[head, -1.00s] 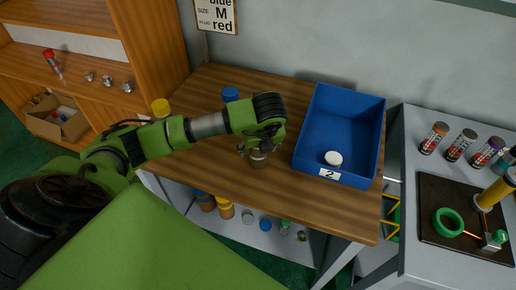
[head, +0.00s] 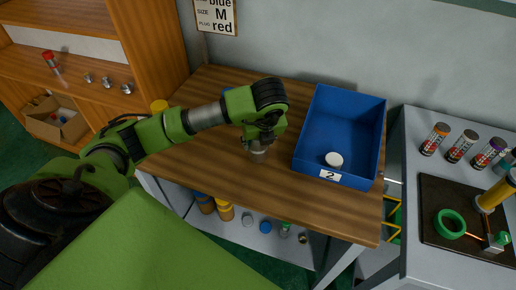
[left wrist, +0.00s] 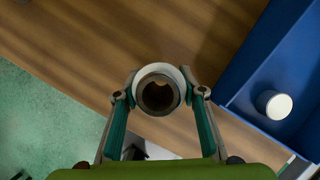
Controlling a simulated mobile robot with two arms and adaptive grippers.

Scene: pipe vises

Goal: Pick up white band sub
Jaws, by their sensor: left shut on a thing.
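My left gripper (head: 260,138) is over the wooden table, to the left of the blue box. It is shut on a hollow round piece with a white band (head: 258,149). In the left wrist view the white-rimmed piece (left wrist: 159,73) sits between the two fingertips (left wrist: 160,94), with its dark open bore facing the camera. In the head view the gripper hides part of the piece. I cannot tell its exact height above the table. My right gripper is not in view.
The blue box (head: 309,131), labelled 2, holds a white round piece (head: 334,160) at its front. A grey bench (head: 405,220) with several cans and a green ring (head: 449,223) is at the right.

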